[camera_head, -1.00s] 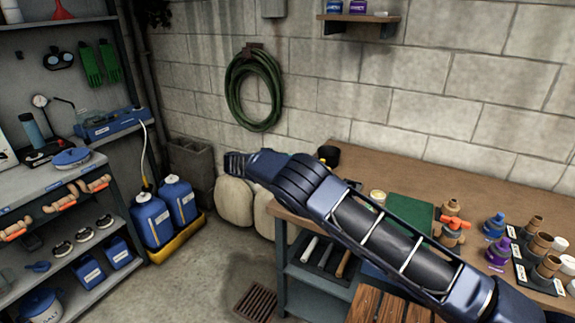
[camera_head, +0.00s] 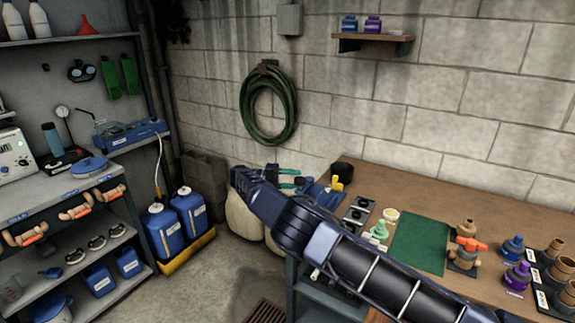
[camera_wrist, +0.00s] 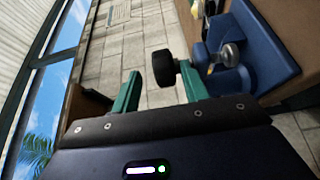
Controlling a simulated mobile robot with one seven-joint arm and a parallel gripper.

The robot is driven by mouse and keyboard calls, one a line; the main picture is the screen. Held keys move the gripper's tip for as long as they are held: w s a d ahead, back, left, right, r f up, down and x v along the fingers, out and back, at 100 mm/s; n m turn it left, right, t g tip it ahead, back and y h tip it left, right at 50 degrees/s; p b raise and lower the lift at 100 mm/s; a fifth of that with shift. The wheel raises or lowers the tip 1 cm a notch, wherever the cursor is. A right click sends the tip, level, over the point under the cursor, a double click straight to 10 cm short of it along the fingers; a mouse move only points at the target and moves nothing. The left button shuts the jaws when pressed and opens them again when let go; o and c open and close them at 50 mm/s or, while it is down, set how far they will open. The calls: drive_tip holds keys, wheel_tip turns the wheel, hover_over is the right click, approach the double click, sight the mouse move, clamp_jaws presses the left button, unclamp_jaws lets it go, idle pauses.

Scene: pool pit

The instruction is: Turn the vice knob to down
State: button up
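The vice (camera_wrist: 262,45) is blue, with a grey metal part (camera_wrist: 228,55) and a black knob (camera_wrist: 163,67), in the wrist view. My gripper (camera_wrist: 158,78) is open, with its two teal fingers spread. The knob appears between the fingertips or just beyond them; I cannot tell the depth or whether they touch. The right finger stands between the knob and the blue body in the picture. In the head view my gripper (camera_head: 287,179) is at the bench's left end, beside a blue shape (camera_head: 318,192) that looks like the vice, partly hidden by my arm.
The wooden bench (camera_head: 490,218) holds a green mat (camera_head: 420,240), an orange-handled valve (camera_head: 466,246) and several bottles and fittings. A coiled green hose (camera_head: 268,105) hangs on the block wall.

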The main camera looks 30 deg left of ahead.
wheel_tip(320, 180, up, 7)
drive_tip(key=s+a, duration=0.1)
drive_tip(key=shift+a, duration=0.4)
idle(0.3)
drive_tip(key=shift+s, duration=0.1)
